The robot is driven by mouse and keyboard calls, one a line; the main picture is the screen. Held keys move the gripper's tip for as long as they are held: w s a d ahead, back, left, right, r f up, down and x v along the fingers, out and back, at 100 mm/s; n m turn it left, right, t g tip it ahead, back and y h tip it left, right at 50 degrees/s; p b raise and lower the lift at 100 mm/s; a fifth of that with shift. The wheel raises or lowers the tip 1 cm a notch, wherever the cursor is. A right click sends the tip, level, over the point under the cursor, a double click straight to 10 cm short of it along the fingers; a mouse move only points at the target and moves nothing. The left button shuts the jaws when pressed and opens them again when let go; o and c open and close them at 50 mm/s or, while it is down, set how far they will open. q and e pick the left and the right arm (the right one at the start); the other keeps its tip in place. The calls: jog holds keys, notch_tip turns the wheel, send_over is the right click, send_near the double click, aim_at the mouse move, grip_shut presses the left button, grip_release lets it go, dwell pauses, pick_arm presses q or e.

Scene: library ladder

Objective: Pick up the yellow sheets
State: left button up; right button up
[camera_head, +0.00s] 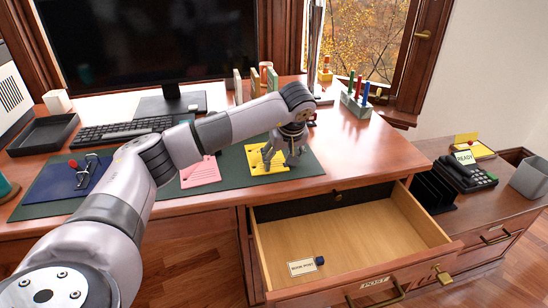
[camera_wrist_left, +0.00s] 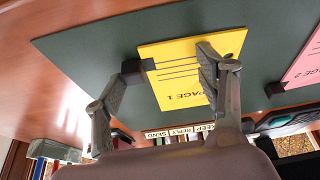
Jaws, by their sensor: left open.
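The yellow sheets (camera_head: 256,160) lie flat on the dark green desk mat (camera_head: 232,166), at its right part. In the left wrist view the yellow sheets (camera_wrist_left: 172,48) show printed lines and the words "PAGE 1". My left gripper (camera_head: 284,159) is open over their right part in the head view. In the left wrist view the fingers of my left gripper (camera_wrist_left: 170,68) are spread, one at the sheets' left edge and one over their right part. Whether the fingers touch the sheets, I cannot tell. My right gripper is not in view.
A pink sheet (camera_head: 200,172) lies left of the yellow ones. Behind stand upright dividers (camera_head: 238,86) and a rack with coloured handles (camera_head: 357,101). An open drawer (camera_head: 345,240) holding a labelled stamp (camera_head: 303,266) juts out below. The desktop at right (camera_head: 365,145) is clear.

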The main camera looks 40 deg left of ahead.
pick_arm(q)
jog(key=shift+s+f, duration=0.1)
jog(key=shift+f, duration=0.05)
jog(key=c, duration=0.8)
